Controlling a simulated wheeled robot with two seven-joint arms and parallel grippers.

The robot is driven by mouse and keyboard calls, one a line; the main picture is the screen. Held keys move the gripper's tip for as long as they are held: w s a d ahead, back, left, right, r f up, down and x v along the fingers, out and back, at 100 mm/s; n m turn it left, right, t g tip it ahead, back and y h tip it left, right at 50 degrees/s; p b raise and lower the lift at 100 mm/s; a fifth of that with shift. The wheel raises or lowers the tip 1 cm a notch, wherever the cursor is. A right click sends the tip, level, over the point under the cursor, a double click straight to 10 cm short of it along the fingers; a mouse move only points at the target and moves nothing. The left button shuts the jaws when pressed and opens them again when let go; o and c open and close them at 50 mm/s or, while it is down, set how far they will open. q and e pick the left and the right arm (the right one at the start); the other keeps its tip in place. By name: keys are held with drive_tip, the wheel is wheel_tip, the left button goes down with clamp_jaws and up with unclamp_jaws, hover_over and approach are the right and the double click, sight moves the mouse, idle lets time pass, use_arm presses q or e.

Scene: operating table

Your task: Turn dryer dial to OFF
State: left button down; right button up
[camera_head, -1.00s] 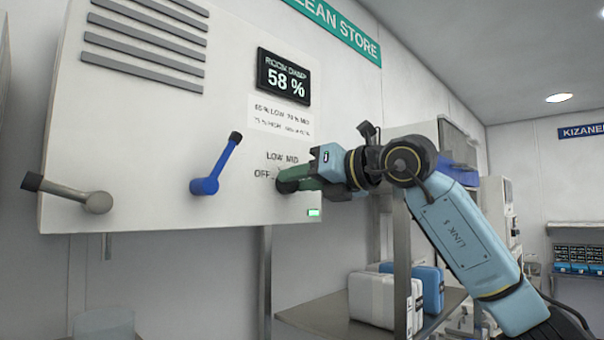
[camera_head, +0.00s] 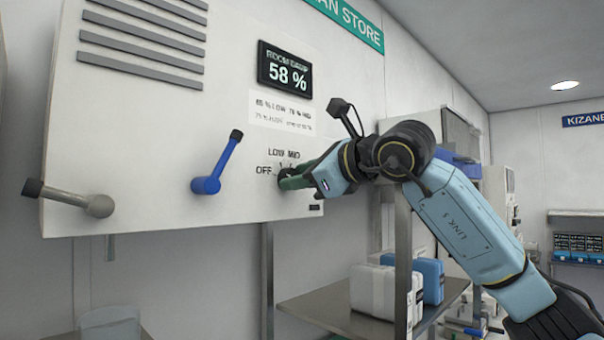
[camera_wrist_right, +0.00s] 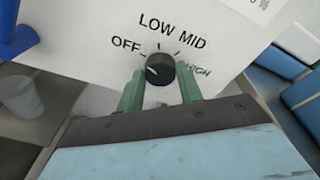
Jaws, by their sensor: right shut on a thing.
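The dryer dial (camera_wrist_right: 160,69) is a round black knob on the white panel, with OFF, LOW, MID and HIGH printed around it. In the right wrist view its white mark points left, toward the OFF side. My right gripper (camera_wrist_right: 160,83) has its green fingers on either side of the dial and is shut on it. In the head view the right gripper (camera_head: 294,181) reaches the panel from the right and mostly hides the dial. The small indicator (camera_head: 316,207) below the dial is dark. My left gripper is not in view.
A blue lever (camera_head: 207,184) and a grey lever (camera_head: 95,204) stick out of the panel left of the dial. A display (camera_head: 285,78) above reads 58 %. White and blue cases (camera_head: 380,293) stand on a metal shelf (camera_head: 330,312) below.

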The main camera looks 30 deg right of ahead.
drive_tip(key=shift+n, duration=0.6)
drive_tip(key=shift+a, duration=0.1)
drive_tip(key=o, duration=1)
drive_tip(key=b+v, duration=0.2)
drive_tip(key=v, duration=1.1)
drive_tip(key=shift+s+b, duration=0.25)
drive_tip(key=shift+b, duration=0.05)
drive_tip(key=shift+a, duration=0.1)
